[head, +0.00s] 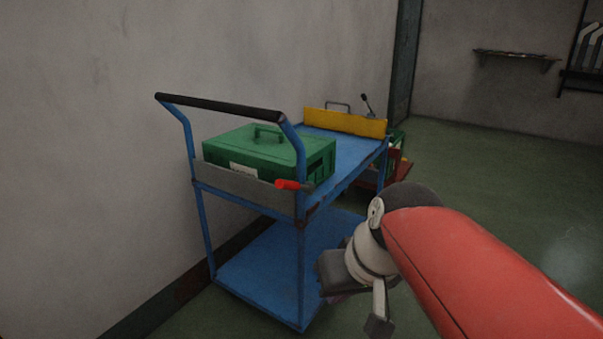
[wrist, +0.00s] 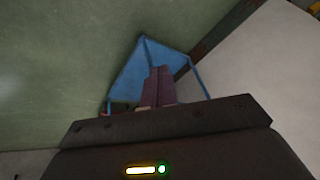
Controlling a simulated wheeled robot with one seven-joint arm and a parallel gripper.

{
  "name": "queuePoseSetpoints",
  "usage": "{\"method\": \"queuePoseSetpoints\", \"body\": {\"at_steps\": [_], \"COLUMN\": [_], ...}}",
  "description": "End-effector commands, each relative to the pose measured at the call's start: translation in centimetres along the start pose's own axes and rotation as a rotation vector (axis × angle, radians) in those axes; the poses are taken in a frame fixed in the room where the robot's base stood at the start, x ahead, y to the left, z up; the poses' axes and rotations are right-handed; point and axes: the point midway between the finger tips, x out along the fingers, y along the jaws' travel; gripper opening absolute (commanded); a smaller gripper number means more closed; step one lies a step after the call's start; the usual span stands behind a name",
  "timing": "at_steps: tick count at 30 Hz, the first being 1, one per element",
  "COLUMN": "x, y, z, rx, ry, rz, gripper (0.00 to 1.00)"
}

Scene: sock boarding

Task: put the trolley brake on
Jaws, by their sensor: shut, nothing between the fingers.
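The blue trolley (head: 270,278) stands beside the wall, with a black push handle (head: 220,105) at its near end. A lever with a red grip (head: 290,184) sits at the near right corner of the upper deck, lying roughly level; I cannot tell whether it is the brake. My gripper (head: 336,299) is right of the trolley, lower than that lever and apart from it. In the wrist view its purple fingers (wrist: 160,72) are together and empty, in front of the trolley's blue shelf (wrist: 135,75).
A green case (head: 255,155) rests on the upper deck behind a grey end panel (head: 245,187). A yellow board (head: 345,122) stands at the far end. Coloured items (head: 396,160) lie beyond the trolley. The green floor (head: 500,165) is open to the right; the wall closes the left.

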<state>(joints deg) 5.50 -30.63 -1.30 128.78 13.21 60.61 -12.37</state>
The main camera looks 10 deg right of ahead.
Motion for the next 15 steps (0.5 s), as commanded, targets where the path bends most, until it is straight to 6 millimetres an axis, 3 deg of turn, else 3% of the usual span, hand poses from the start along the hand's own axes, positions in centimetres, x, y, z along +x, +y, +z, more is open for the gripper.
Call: {"method": "queuePoseSetpoints", "body": {"at_steps": [1, 8, 15], "x": [-0.7, -3.2, -5.5], "y": [0.0, 0.6, 3.7], "z": [-2.3, -11.8, -21.2], "rx": [0.008, -0.036, -0.150], "ry": [-0.014, -0.004, 0.119], "rz": [-0.045, -0.292, -0.532], "gripper": [0.00, 0.00, 0.00]}}
